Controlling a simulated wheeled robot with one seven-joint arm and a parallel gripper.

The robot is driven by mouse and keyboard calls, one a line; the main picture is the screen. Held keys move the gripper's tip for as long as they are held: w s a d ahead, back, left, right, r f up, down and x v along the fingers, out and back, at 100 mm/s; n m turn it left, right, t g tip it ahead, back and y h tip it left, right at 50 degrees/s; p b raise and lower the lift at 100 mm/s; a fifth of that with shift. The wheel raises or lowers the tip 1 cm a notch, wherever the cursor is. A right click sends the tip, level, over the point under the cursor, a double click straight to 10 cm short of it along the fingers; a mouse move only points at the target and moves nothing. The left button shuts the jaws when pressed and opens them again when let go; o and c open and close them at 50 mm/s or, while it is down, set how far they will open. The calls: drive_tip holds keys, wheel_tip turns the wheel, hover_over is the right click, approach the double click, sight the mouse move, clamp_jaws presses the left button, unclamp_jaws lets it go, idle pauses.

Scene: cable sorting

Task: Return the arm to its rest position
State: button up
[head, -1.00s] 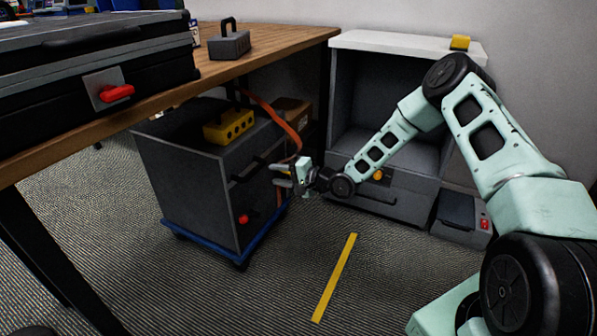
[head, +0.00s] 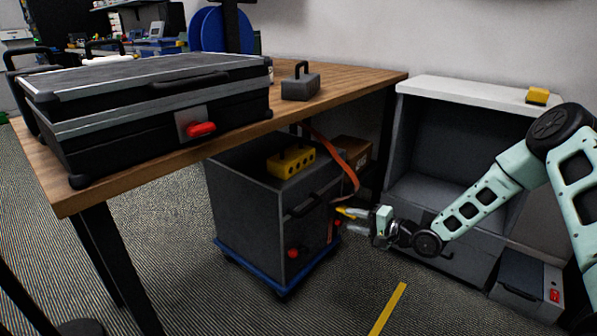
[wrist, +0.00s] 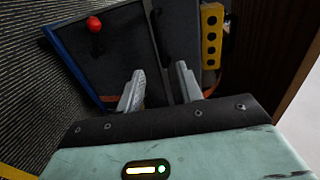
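My pale green arm (head: 480,205) is stretched out to the left from the right side of the head view. My gripper (head: 343,217) is at its end, close to the right side of the grey wheeled cabinet (head: 243,225). In the wrist view, the two grey fingers of my gripper (wrist: 160,88) stand apart with nothing seen between them. The cabinet (wrist: 120,45) is beyond them. I cannot tell the exact distance from the fingertips to the cabinet.
A wooden table (head: 340,83) with a black case (head: 150,110) fills the left. A yellow block with holes (head: 291,161) sits on the cabinet, and an orange strap (head: 345,160) hangs beside it. A grey open-fronted unit (head: 410,195) stands behind my arm.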

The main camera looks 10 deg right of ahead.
drive_tip(key=s+a+r+n+g+h, duration=0.35)
drive_tip(key=s+a+r+n, duration=0.2)
drive_tip(key=a, duration=0.25)
drive_tip(key=s+a+r+n+g+h, duration=0.2)
drive_tip(key=s+a+r+n+g, duration=0.25)
drive_tip(key=s+a, duration=0.25)
drive_tip(key=s+a+r+n+g+h, duration=0.15)
drive_tip(key=s+r+n, duration=0.25)
drive_tip(key=s, duration=0.9)
drive_tip(key=s+a+r+n+g+h, duration=0.1)
drive_tip(key=s+r+n+g+h, duration=0.25)
drive_tip(key=s, duration=1.05)
wheel_tip(320, 180, up, 34)
drive_tip(key=y+p, duration=0.1)
drive_tip(key=p, duration=3.1)
drive_tip(key=shift+d+t+p, duration=0.2)
drive_tip(key=shift+t+p, duration=0.2)
